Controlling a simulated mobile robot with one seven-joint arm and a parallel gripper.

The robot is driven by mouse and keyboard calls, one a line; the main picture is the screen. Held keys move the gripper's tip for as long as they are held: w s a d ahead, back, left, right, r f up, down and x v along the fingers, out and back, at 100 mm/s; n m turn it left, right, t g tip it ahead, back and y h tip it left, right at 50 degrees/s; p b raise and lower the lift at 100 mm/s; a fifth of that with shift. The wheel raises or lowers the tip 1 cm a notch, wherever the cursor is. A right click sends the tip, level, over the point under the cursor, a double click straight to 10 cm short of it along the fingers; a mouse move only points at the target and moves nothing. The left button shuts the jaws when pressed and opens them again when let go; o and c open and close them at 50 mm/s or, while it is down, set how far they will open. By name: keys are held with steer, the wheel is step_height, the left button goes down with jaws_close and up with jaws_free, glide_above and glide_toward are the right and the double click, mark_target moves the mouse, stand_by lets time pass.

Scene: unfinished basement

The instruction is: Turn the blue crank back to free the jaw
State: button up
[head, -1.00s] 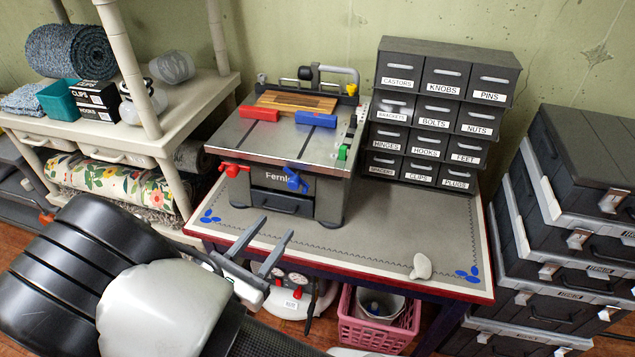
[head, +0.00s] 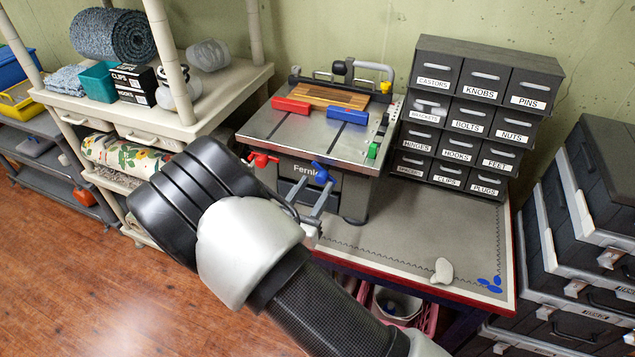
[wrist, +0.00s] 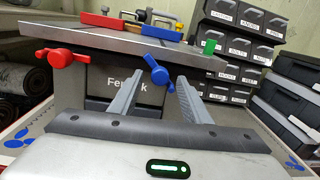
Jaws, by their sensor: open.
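The blue crank (head: 322,173) is on the front of the grey bench-top machine, right of the red crank (head: 262,160). The blue crank also shows in the wrist view (wrist: 156,70), its handle slanting from upper left to lower right. The blue jaw (head: 347,116) lies on the metal top, right of the red jaw (head: 291,104), with a striped wooden board (head: 333,96) behind them. My gripper (wrist: 160,80) is open and empty, its fingers pointing at the blue crank from the front. In the wrist view the crank appears between and just above the fingertips; contact cannot be told.
Labelled drawers (head: 468,110) stand right of the machine, with black cases (head: 585,230) farther right. A pale lump (head: 442,271) lies on the grey mat (head: 400,250), whose front right is otherwise mostly clear. A shelf (head: 215,100) stands at left.

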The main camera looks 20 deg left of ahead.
mark_target(324, 173)
steer(key=shift+w+d, duration=0.15)
steer(key=shift+w, duration=1)
steer(key=c, duration=1)
steer(key=shift+c, duration=0.2)
steer(key=shift+n, duration=0.5)
